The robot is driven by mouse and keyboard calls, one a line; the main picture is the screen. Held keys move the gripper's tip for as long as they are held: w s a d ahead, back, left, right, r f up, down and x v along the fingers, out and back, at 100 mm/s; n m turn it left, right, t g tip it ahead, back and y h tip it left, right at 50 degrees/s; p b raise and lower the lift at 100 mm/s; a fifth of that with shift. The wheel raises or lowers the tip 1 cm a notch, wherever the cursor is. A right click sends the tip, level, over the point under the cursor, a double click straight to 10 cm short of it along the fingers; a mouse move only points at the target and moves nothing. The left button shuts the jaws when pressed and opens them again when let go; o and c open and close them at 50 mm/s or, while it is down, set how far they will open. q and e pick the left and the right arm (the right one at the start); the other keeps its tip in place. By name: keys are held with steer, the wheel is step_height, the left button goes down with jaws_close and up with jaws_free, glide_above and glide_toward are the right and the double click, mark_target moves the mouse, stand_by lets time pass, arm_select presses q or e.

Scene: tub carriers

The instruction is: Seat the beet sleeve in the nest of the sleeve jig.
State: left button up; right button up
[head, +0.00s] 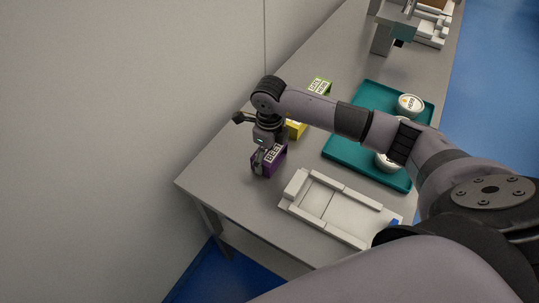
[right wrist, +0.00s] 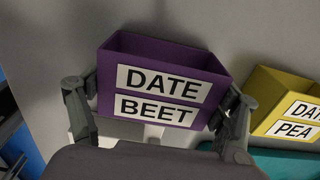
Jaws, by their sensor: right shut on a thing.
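The beet sleeve (head: 273,161) is a purple open box, near the table's left edge in the head view. In the right wrist view the sleeve (right wrist: 165,62) shows the words DATE and BEET on white labels. My right gripper (right wrist: 160,102) has a finger on each side of it and is shut on it; the gripper (head: 266,158) points down at it in the head view. I cannot tell whether the sleeve touches the table. The pale jig (head: 292,187), with raised rails and an end block, lies to its right and nearer; its nest looks empty. My left gripper is not in view.
More pale fixtures (head: 432,38) stand at the far end. A wall runs along the left.

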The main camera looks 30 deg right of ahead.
mark_target(269, 153)
step_height(269, 153, up, 20)
steer(key=b, duration=0.3)
steer(key=shift+f, duration=0.2)
steer(key=s+a+f+n, duration=0.2)
steer(key=s+n, duration=0.3)
steer(key=n, duration=1)
steer(key=s+a+f+n, duration=0.3)
steer(key=s+f+n, duration=0.2)
steer(key=n, duration=0.9)
steer(key=shift+s+n, duration=0.4)
steer(key=shift+s, duration=0.4)
